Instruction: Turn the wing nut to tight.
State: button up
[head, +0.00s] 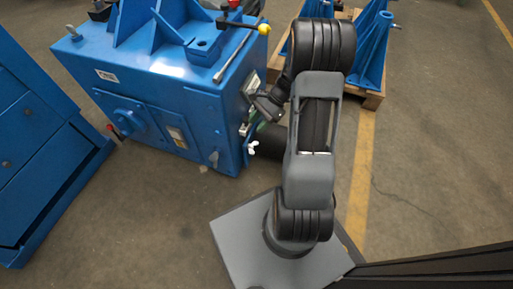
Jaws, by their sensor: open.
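A small white winged piece (253,147), which looks like the wing nut, sits low on the right side of the blue machine (205,105). It is too small here to tell how tight it is. My gripper (262,106) is at the machine's right side, above the white piece and apart from it. It is open, and I see nothing held in it. My own arm hides part of that side, and the fingertips are small and dark against the machine.
Blue brackets (372,45) stand on a wooden pallet (373,98) at the back right. A blue cabinet (35,140) stands at the left. The floor in front of the machine is clear.

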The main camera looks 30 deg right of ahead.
jog(key=d+f+m+t+y, duration=0.35)
jog(key=f+m, duration=0.25)
jog(key=f, duration=0.2)
jog(key=d+f+m+t+y, duration=0.2)
jog(key=d+f+m+t, duration=0.1)
jog(key=d+f+m, duration=0.3)
jog(key=m+t+h+b, duration=0.2)
jog(key=m+t, duration=0.6)
jog(key=m, duration=0.3)
send_near(252, 147)
jog(key=x, duration=0.8)
jog(key=shift+w+f, duration=0.2)
jog(key=shift+f, duration=0.15)
jog(key=shift+c, duration=0.3)
jog(key=c, duration=0.6)
jog(key=shift+c, duration=0.2)
jog(key=o, duration=0.7)
